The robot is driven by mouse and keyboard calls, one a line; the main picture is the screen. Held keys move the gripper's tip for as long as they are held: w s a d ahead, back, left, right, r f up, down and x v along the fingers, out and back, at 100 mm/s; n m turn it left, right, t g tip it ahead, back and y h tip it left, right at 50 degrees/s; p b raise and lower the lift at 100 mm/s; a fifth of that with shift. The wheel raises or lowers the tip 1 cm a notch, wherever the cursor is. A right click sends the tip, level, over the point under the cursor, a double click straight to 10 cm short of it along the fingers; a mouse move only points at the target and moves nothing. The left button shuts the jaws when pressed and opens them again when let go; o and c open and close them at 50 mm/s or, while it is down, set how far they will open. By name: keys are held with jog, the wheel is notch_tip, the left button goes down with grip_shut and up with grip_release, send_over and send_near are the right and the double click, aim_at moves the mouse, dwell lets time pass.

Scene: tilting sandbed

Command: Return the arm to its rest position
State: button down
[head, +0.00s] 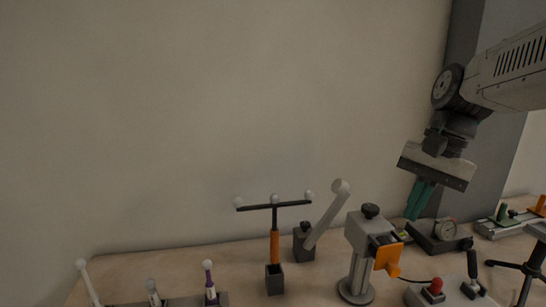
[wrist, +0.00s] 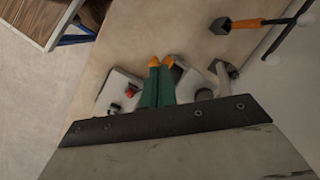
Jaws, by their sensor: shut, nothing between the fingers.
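My gripper (head: 412,217) hangs from my arm at the right of the head view, teal fingers pointing down and slightly left. It is above the back right of the bench, in front of the gauge block in the picture.
A grey stand with an orange part (head: 388,255) is left of my gripper. A gauge block (head: 440,237), a red-button box (head: 427,295) and a joystick (head: 473,285) are near. A T-shaped tool (head: 275,245) stands in a holder further left. The wall space above is open.

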jog(key=s+f+n+t+h, duration=0.1)
jog(key=s+f+n, duration=0.2)
jog(key=s, duration=0.5)
jog(key=s+d+f+n+t+h, duration=0.1)
jog(key=s+f+n+h, duration=0.1)
jog(key=s, duration=0.7)
jog(key=shift+s+f+n, duration=0.25)
jog(key=shift+f+n, duration=0.25)
jog(key=shift+n, duration=0.2)
jog(key=shift+d, duration=0.1)
dwell(0.9)
